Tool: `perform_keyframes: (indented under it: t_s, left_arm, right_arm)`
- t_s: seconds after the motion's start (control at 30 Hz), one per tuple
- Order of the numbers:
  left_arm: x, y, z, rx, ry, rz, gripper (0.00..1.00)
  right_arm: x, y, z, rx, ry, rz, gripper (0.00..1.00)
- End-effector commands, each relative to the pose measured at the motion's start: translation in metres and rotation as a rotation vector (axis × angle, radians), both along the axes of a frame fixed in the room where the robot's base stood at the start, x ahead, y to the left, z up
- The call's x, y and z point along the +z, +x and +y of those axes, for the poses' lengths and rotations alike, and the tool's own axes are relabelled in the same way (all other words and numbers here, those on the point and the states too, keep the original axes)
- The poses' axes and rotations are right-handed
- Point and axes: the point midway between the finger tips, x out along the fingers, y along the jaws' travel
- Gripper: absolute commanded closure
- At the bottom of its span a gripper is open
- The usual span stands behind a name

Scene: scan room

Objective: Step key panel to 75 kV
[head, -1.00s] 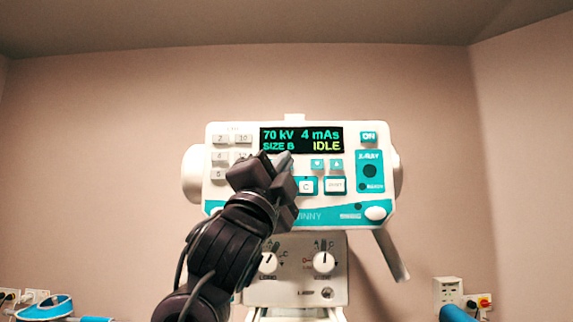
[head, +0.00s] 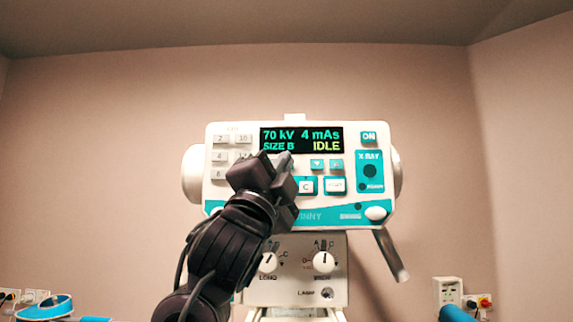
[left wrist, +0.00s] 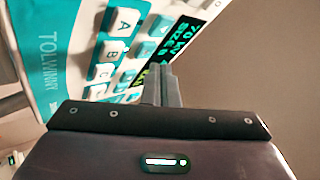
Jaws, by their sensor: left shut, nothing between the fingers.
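The white and teal key panel (head: 352,215) faces me on the x-ray unit. Its display (head: 301,140) reads 70 kV, 4 mAs, SIZE B and IDLE. Small teal keys (head: 317,164) sit just below the display, and the C key (head: 306,186) is lower. My left gripper (head: 270,157) is shut and empty, in front of the panel under the display's left part, hiding some keys. In the left wrist view, its shut fingers (left wrist: 163,82) point at the keys beside the display (left wrist: 180,45); the A key (left wrist: 123,22) shows there. I cannot tell whether the tips touch a key.
Grey number keys (head: 220,156) are at the panel's left. The ON key (head: 368,137) and X-RAY block (head: 370,172) are at its right. A lower box with knobs (head: 323,262) is below. Wall sockets (head: 447,291) are at the lower right. The wall behind is bare.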

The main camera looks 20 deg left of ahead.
Motion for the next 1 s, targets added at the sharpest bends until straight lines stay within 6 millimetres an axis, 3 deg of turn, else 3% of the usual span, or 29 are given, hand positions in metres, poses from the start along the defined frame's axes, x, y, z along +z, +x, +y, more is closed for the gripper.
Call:
perform_keyframes:
  t_s: [1.0]
  left_arm:
    - [0.0,0.012,0.003,0.0,0.0,0.001,1.0]
  right_arm:
    - [0.002,0.0,0.0,0.0,0.0,0.0,1.0]
